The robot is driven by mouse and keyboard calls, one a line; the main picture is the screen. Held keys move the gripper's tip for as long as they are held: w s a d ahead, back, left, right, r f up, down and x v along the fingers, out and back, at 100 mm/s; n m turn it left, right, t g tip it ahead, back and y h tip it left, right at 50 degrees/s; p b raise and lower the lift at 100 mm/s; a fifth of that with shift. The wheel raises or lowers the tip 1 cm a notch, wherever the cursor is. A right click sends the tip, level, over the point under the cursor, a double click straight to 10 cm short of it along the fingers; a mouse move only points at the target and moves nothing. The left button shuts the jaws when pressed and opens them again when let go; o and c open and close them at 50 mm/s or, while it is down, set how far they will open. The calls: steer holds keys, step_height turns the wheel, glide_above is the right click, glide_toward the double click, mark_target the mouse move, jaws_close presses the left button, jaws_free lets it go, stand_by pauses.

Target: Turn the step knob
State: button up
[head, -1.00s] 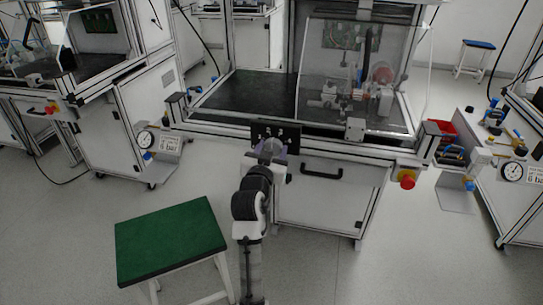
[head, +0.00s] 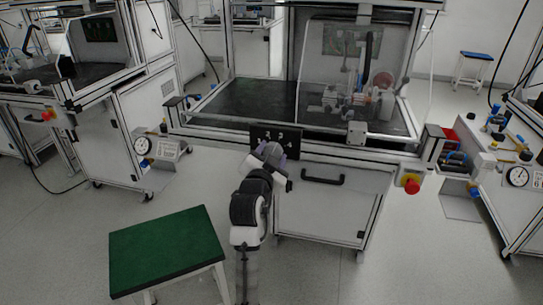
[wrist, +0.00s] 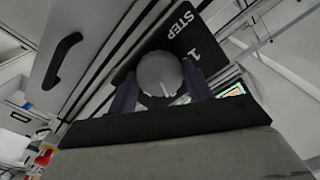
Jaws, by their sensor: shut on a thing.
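The step knob (wrist: 160,72) is a round grey knob with a pale mark near its lower edge, in the wrist view. It sits on a black panel (wrist: 188,38) lettered "STEP" with a "1". My gripper (wrist: 160,88) is shut on the knob, with one dark finger on each side of it. In the head view the black panel (head: 289,134) is on the front of the workbench. My gripper (head: 270,152) is up against the panel there and hides the knob.
The workbench (head: 330,200) has a black drawer handle (head: 322,178) right of my arm and a red emergency button (head: 411,186) at its right corner. A green-topped stool (head: 165,250) stands close at the left. The floor right of the bench front is clear.

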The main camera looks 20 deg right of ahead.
steer(key=o, duration=1)
steer(key=b+v, duration=0.1)
steer(key=v, duration=1.2)
steer(key=shift+s+a+b, duration=0.25)
steer(key=shift+s+b, duration=0.05)
steer(key=shift+s, duration=0.05)
